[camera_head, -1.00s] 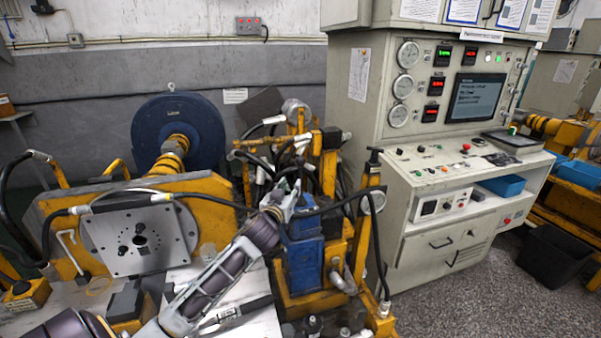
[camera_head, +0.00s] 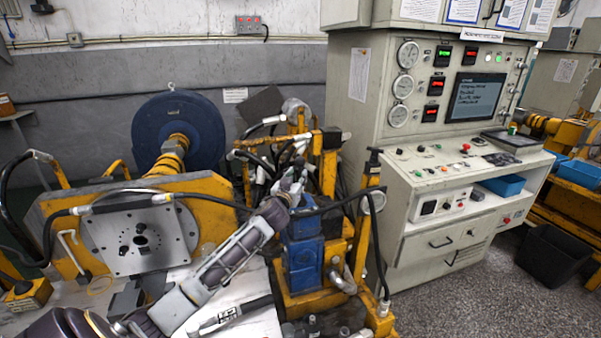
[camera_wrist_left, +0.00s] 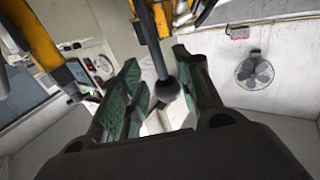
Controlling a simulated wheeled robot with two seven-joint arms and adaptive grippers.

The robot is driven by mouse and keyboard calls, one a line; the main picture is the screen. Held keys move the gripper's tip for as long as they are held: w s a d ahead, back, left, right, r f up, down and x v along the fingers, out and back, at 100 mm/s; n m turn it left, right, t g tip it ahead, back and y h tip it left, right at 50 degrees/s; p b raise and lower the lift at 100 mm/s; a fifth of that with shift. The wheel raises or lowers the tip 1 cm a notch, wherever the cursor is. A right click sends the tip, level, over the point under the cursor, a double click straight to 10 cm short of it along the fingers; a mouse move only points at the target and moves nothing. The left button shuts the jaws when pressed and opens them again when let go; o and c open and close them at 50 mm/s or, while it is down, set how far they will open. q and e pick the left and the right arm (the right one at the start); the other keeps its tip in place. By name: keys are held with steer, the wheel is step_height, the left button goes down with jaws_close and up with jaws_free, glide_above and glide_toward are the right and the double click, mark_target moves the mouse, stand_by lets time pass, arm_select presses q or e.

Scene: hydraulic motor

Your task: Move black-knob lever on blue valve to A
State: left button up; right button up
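The blue valve (camera_head: 303,252) stands on the yellow frame at the middle of the head view. My left gripper (camera_head: 290,186) is at the top of the valve, and its arm comes up from the lower left. In the left wrist view the black-knob lever (camera_wrist_left: 167,88) reaches in from the top, with its round knob between my two green-padded fingers (camera_wrist_left: 158,72). The fingers are apart. There is a gap to the left finger, while the right finger is close to the knob; I cannot tell whether it touches. The position letters are not readable. My right gripper is not visible.
Black hoses (camera_head: 330,207) and yellow posts (camera_head: 330,165) crowd behind and right of the valve. A grey flange plate (camera_head: 115,240) on a yellow block stands at the left. A control console (camera_head: 440,215) stands to the right, with open floor before it.

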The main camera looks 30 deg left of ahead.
mark_target(300, 172)
arm_select(q)
steer(key=shift+x, duration=2.55)
jaws_close()
steer(key=shift+r, duration=0.1)
